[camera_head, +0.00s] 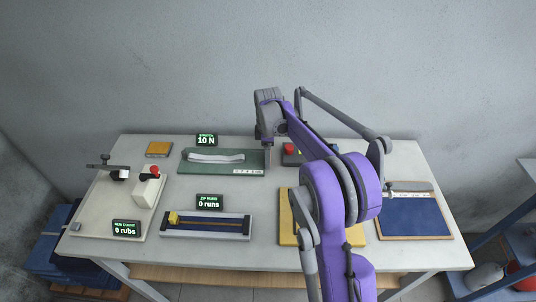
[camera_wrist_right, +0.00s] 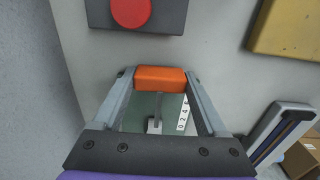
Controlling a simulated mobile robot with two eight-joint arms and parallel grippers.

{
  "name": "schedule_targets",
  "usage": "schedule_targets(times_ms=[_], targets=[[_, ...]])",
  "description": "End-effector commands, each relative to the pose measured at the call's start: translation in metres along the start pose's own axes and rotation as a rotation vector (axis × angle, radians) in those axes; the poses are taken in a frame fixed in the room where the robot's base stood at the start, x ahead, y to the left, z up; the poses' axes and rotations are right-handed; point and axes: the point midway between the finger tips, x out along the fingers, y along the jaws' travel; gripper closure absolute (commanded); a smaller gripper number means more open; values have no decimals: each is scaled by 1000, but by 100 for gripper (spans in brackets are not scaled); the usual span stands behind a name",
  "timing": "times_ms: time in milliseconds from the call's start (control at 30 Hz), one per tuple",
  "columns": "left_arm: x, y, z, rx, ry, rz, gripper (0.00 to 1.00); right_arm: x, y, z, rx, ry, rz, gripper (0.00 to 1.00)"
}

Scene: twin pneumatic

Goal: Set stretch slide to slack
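The stretch rig is a green board (camera_head: 222,170) with a pale band (camera_head: 215,157) along it and a number scale at its right end. Its display (camera_head: 206,140) reads 10 N. My right gripper (camera_head: 268,153) points down at the board's right end. In the right wrist view an orange block (camera_wrist_right: 160,78), seemingly the slide's handle, sits between the fingertips, which touch both its sides. The block is hidden in the head view. My left gripper is out of view.
A dark box with a red button (camera_wrist_right: 132,10) lies close to the gripper. A yellow board (camera_head: 286,222) and a blue panel (camera_head: 412,218) lie right; the zip rig (camera_head: 205,226) lies in front. The rub rig (camera_head: 150,188) is left.

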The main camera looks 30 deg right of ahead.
Motion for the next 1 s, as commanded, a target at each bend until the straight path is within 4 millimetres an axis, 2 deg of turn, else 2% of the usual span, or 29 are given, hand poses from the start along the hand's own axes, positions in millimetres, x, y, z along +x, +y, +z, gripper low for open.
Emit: schedule_targets(times_ms=[33, 300, 567, 667, 833, 1000], targets=[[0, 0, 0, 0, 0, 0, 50, 0, 0, 0, 0, 0, 0, 50], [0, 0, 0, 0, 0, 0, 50, 0, 0, 0, 0, 0, 0, 99], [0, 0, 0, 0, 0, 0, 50, 0, 0, -3, -1, 0, 0, 100], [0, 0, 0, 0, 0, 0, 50, 0, 0, -15, -4, 0, 0, 100], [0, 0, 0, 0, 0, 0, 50, 0, 0, -46, -3, 1, 0, 100], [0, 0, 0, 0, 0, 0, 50, -1, 0, -54, -1, 1, 1, 100]])
